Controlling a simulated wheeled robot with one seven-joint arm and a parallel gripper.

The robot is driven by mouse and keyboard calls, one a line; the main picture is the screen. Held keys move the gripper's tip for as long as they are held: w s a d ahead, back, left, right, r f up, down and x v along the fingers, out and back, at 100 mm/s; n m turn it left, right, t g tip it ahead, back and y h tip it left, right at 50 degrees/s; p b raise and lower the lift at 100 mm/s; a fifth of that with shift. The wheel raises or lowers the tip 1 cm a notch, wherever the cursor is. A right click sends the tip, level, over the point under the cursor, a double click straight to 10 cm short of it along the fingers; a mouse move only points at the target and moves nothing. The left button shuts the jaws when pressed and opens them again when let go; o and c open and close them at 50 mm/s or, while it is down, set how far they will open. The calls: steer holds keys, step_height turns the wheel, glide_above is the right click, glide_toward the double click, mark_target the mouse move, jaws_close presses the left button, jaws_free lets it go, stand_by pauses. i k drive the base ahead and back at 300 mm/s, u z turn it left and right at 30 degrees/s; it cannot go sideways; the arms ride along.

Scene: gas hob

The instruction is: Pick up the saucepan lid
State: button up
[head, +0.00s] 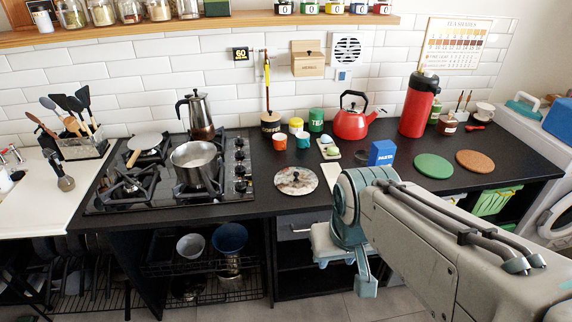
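A round, shiny, mottled disc with a small knob at its middle, which looks like the saucepan lid (294,187), lies flat on the black counter just right of the hob. The steel saucepan (196,158) stands on the hob, uncovered. My gripper (343,275) hangs in front of the counter's front edge, lower right of the lid and apart from it. Its fingertips look spread apart with nothing between them, though my wrist hides part of the hand.
A moka pot (197,116) stands behind the saucepan. Green (433,166) and brown (475,163) round mats lie farther right.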

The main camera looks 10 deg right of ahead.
mark_target(292, 181)
steer(key=z, duration=0.7)
steer(key=i, duration=1.4)
steer(key=u, duration=0.75)
